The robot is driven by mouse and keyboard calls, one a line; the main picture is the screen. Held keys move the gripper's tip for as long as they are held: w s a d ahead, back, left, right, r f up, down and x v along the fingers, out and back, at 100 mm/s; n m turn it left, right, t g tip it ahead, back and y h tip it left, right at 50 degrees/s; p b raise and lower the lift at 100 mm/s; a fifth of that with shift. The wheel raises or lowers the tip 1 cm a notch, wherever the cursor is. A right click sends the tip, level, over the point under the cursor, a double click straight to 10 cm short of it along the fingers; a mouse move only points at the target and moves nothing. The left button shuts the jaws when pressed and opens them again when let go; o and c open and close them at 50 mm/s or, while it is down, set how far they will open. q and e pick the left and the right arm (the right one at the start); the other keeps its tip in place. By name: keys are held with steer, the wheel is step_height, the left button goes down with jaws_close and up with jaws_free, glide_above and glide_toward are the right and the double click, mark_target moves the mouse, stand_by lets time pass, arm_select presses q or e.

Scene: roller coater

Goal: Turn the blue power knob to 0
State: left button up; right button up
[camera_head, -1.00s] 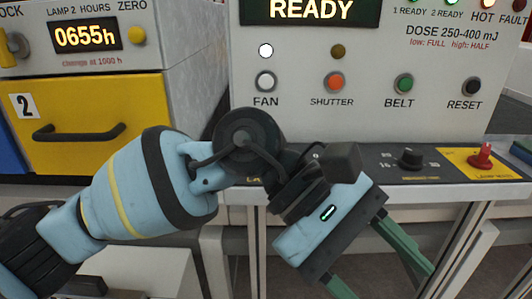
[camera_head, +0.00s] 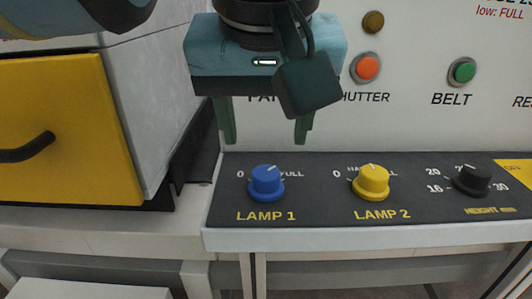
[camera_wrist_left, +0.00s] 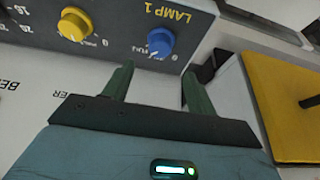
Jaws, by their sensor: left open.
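The blue power knob (camera_head: 266,182), labelled LAMP 1, stands on the dark control panel strip. A 0 is printed to its left and FULL to its right. A pale mark on its top seems to point up, between the two, but it is too small to be sure. My left gripper (camera_head: 265,138) is open, fingers pointing down, above and behind the knob, apart from it. In the left wrist view the blue knob (camera_wrist_left: 161,41) lies just beyond the open, empty fingers (camera_wrist_left: 158,72). My right gripper is not in view.
The yellow LAMP 2 knob (camera_head: 371,182) and black HEIGHT knob (camera_head: 472,180) stand to the right on the same strip. The red SHUTTER button (camera_head: 367,67) and green BELT button (camera_head: 463,71) are on the wall behind. A yellow drawer (camera_head: 75,130) is at the left.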

mark_target(266, 172)
arm_select(q)
steer(key=x, duration=0.6)
steer(key=shift+s+f+b, duration=0.1)
steer(key=shift+f+b, duration=0.15)
steer(key=shift+b, duration=0.15)
steer(key=shift+w+f, duration=0.3)
steer(key=shift+f, duration=0.35)
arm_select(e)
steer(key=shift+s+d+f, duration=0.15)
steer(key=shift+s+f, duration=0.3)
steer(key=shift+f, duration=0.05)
arm_select(q)
steer(key=shift+c, duration=0.4)
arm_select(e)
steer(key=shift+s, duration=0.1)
arm_select(q)
steer(key=c, duration=0.9)
